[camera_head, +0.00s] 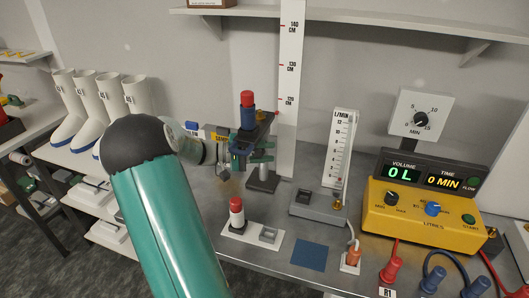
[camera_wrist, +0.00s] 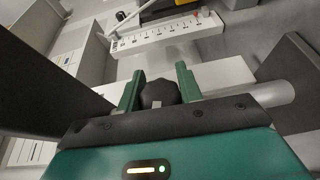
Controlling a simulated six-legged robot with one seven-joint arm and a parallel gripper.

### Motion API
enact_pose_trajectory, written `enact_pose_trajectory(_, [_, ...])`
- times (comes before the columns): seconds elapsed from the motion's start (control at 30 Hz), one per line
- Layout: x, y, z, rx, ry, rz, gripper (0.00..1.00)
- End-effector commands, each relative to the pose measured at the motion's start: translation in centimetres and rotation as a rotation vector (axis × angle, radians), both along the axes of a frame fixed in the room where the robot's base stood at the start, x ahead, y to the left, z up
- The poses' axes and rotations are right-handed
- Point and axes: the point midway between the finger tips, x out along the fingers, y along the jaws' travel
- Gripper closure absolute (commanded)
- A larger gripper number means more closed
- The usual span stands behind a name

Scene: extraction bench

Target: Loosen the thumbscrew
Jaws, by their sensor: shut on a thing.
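The thumbscrew (camera_wrist: 159,93) is a dark, lobed knob in the wrist view, seen between the two green fingers. My gripper (camera_wrist: 160,90) is shut on it, with one finger on each side. In the head view my gripper (camera_head: 260,153) is beside the clamp fixture on the tall white height scale (camera_head: 290,85). A blue cylinder with a red top (camera_head: 248,112) stands upright at that fixture. The thumbscrew cannot be made out in the head view, where the gripper and fixture hide it.
A flow gauge (camera_head: 341,145) and a yellow pump box (camera_head: 420,222) stand to the right on the grey bench. A red-capped white bottle (camera_head: 236,213) stands in front, near a blue square (camera_head: 309,255). White boots (camera_head: 90,105) are at left. A shelf (camera_head: 370,14) crosses above.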

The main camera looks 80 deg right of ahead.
Motion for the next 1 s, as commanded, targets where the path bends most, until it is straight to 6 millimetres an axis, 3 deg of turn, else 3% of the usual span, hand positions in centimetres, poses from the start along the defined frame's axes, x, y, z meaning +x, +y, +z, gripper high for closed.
enact_pose_trajectory(0.37, [0.17, 0.04, 0.15, 0.012, 0.127, 0.002, 0.87])
enact_pose_trajectory(1.0, [0.49, 0.03, 0.99, 0.055, 0.592, 0.003, 0.87])
